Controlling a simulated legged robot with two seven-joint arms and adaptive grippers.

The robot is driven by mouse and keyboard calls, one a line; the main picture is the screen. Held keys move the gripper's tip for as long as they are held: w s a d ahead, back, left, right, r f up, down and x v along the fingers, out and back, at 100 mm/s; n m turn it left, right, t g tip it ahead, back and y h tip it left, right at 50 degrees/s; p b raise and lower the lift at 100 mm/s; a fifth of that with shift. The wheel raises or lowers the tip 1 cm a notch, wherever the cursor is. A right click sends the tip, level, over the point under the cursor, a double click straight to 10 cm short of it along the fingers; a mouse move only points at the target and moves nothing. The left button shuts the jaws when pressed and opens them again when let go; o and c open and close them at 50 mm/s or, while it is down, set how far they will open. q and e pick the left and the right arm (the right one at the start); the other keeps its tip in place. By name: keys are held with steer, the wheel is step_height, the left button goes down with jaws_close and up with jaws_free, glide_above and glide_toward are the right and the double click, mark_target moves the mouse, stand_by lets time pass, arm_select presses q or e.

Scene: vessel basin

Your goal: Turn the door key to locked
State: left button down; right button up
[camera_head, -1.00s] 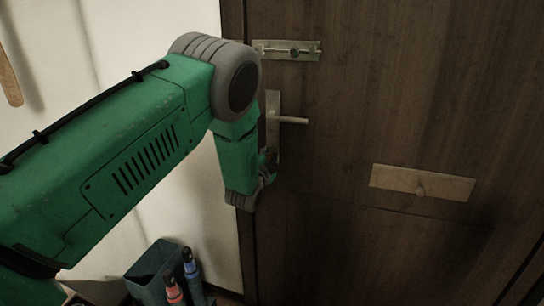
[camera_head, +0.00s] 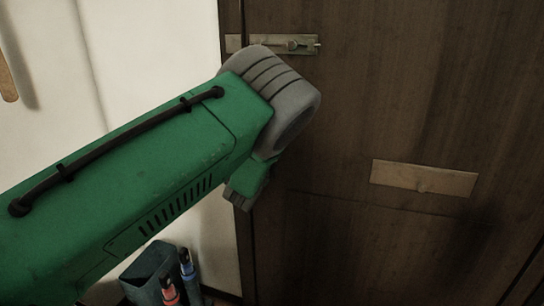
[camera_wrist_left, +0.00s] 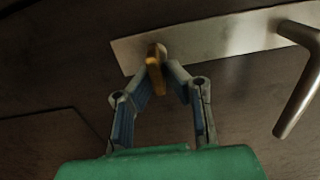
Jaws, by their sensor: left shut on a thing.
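The brass key (camera_wrist_left: 155,68) sits at the lock plate in the left wrist view. My left gripper (camera_wrist_left: 155,72) is shut on the key, its fingers on either side of the key's bow. The metal lock plate (camera_wrist_left: 205,40) runs tilted across that view. The door handle (camera_wrist_left: 300,85) sticks out from the plate at the right. In the head view my green left arm hides the key, the handle, the plate and the gripper. The dark wooden door (camera_head: 400,100) looks closed. My right gripper is not in view.
A sliding bolt (camera_head: 285,45) is mounted on the door above my arm. A mail slot plate (camera_head: 423,178) is at the right. A dark bin (camera_head: 150,272) with umbrella-like items (camera_head: 187,265) stands by the white wall at the lower left.

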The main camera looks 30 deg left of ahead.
arm_select(q)
steer(key=shift+s+d+f, duration=0.1)
steer(key=shift+s+f, duration=0.05)
steer(key=shift+f, duration=0.3)
steer(key=c, duration=1.6)
jaws_free()
steer(key=shift+c, duration=0.2)
steer(key=shift+r, duration=0.1)
steer(key=shift+r, duration=0.1)
steer(key=v, duration=1.1)
steer(key=shift+s, duration=0.35)
